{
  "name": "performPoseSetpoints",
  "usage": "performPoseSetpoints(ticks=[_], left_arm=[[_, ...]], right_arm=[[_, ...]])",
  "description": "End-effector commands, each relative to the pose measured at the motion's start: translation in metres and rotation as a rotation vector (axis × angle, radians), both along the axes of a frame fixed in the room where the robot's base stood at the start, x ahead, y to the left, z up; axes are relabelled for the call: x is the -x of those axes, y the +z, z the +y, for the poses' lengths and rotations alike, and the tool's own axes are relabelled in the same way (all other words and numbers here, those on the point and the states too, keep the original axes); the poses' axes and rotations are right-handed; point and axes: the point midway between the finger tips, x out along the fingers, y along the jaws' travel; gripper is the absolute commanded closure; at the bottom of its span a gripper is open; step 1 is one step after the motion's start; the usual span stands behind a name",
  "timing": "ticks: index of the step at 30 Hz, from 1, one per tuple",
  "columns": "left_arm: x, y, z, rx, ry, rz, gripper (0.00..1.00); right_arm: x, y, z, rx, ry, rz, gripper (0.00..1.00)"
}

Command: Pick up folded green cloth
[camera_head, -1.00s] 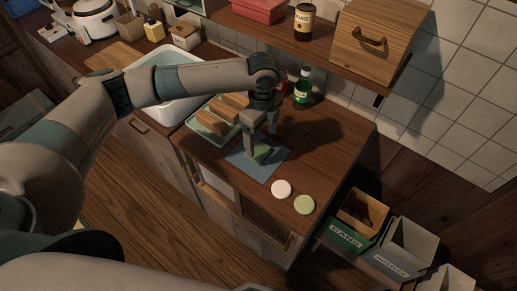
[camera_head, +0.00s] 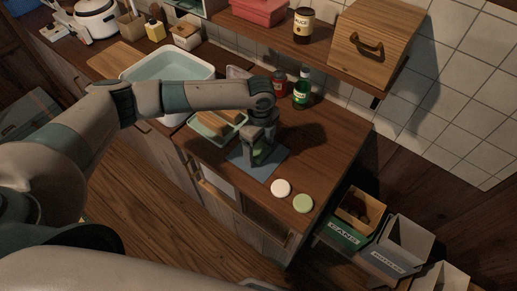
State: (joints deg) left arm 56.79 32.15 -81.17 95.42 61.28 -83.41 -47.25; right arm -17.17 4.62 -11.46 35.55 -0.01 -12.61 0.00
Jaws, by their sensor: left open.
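The folded green cloth (camera_head: 258,153) lies on a blue-grey mat (camera_head: 270,168) on the wooden counter. Only a small green patch of it shows, as my left gripper hides most of it. My left gripper (camera_head: 256,160) points down over the mat, with its fingers apart around or just above the cloth. I cannot tell whether the fingers touch the cloth. My right gripper is not in view.
A tray with brown blocks (camera_head: 206,135) stands left of the mat. A white disc (camera_head: 281,188) and a green disc (camera_head: 303,203) lie to the right. A green bottle (camera_head: 301,88) and a red-topped jar (camera_head: 279,82) stand behind. Labelled bins (camera_head: 343,232) stand below the counter's right edge.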

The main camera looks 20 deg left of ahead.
Motion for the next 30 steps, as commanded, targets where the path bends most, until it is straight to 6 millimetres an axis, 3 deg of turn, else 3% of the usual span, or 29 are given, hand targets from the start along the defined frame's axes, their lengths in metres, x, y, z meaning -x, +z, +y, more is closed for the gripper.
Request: performPoseSetpoints(ticks=[13, 18, 19, 30], left_arm=[[0.0001, -0.0004, 0.0000, 0.000, 0.000, 0.000, 0.23], [0.0001, -0.0003, 0.0000, 0.000, 0.000, 0.000, 0.64], [0.0001, -0.0003, 0.0000, 0.000, 0.000, 0.000, 0.67], [-0.0003, 0.0018, 0.0000, 0.000, 0.001, 0.000, 0.68]], right_arm=[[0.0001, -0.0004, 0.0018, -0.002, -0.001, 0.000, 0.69], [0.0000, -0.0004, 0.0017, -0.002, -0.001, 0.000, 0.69], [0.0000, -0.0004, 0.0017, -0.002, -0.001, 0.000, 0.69], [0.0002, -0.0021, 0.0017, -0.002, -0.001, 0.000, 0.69]])
